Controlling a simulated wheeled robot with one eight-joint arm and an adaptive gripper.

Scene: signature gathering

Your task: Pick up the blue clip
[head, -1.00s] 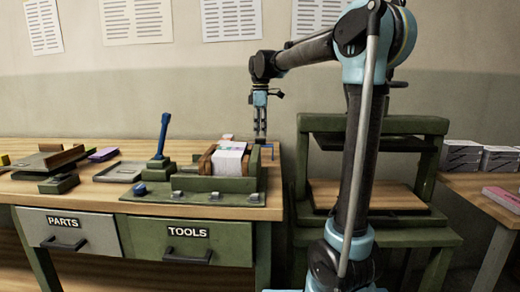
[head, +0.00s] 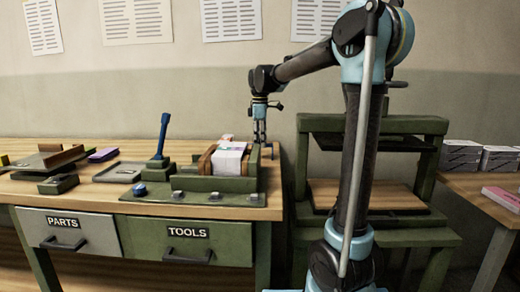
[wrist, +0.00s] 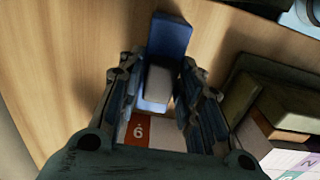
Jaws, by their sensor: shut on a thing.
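The blue clip (wrist: 170,36), a blue block with a grey part near its middle, shows in the wrist view between the fingers of my gripper (wrist: 160,88). The gripper is shut on it, with one finger on each side. The far end of the clip sticks out beyond the fingertips over the wooden tabletop. In the head view my gripper (head: 260,138) points down at the back right of the bench, behind the green holder; the clip is too small to make out clearly there.
The green holder (head: 205,184) with a stack of white printed sections (head: 228,160) stands close beside my gripper. An orange tab marked with a number (wrist: 139,129) lies below the fingers. A blue-handled tool (head: 162,135) and grey tray (head: 121,172) stand to the left.

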